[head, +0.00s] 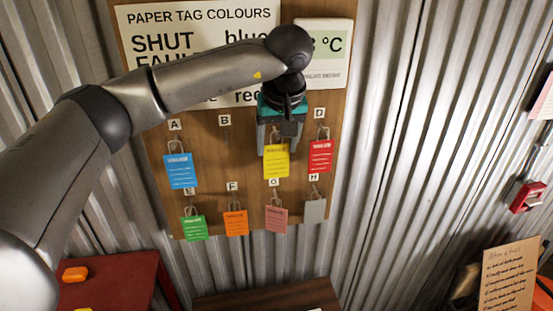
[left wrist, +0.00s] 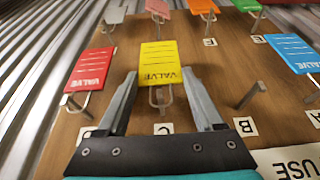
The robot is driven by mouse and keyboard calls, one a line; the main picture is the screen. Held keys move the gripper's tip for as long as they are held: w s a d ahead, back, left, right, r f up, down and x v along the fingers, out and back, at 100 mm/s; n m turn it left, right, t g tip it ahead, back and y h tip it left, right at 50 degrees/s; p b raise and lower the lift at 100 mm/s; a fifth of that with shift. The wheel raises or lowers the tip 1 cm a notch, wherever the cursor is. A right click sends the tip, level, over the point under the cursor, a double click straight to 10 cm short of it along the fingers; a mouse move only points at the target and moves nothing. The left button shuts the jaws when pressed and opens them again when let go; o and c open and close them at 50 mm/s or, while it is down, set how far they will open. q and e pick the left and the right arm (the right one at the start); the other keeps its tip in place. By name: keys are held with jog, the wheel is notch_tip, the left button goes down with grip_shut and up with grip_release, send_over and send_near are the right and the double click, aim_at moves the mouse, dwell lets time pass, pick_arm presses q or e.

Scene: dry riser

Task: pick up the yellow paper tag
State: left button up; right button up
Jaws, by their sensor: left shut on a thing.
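The yellow paper tag (head: 276,163) is at hook C on the wooden board (head: 215,146), in the upper row. In the left wrist view the yellow tag (left wrist: 159,62) has "VALVE" printed on it, and its wire loop is at the hook below the word. My left gripper (head: 280,142) is over the top of the tag. In the left wrist view its two fingers (left wrist: 161,78) lie on either side of the tag's top end, shut on it. Whether the loop is still on the hook I cannot tell. My right gripper is not in view.
A blue tag (head: 179,171) hangs left and a red tag (head: 320,157) close on the right. Hook B (head: 225,133) is bare. Green (head: 194,228), orange (head: 236,223), pink (head: 276,219) and grey (head: 314,211) tags hang below. A paper sign (head: 165,42) is above.

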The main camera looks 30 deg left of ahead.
pick_arm(q)
jog(key=c, duration=0.4)
jog(key=shift+r, duration=0.1)
jog(key=shift+r, duration=0.5)
jog(key=shift+s+d+r+b, duration=0.15)
jog(key=shift+d+b, duration=0.05)
jog(key=shift+b, duration=0.1)
jog(key=s+d+b, duration=0.1)
jog(key=s+d, duration=0.2)
jog(key=s, duration=0.1)
jog(key=s+d+b, duration=0.1)
jog(key=s+d, duration=0.3)
jog(key=s, duration=0.1)
jog(key=s+d+b, duration=0.1)
jog(key=s+d, duration=0.2)
jog(key=s, duration=0.2)
jog(key=shift+d, duration=0.25)
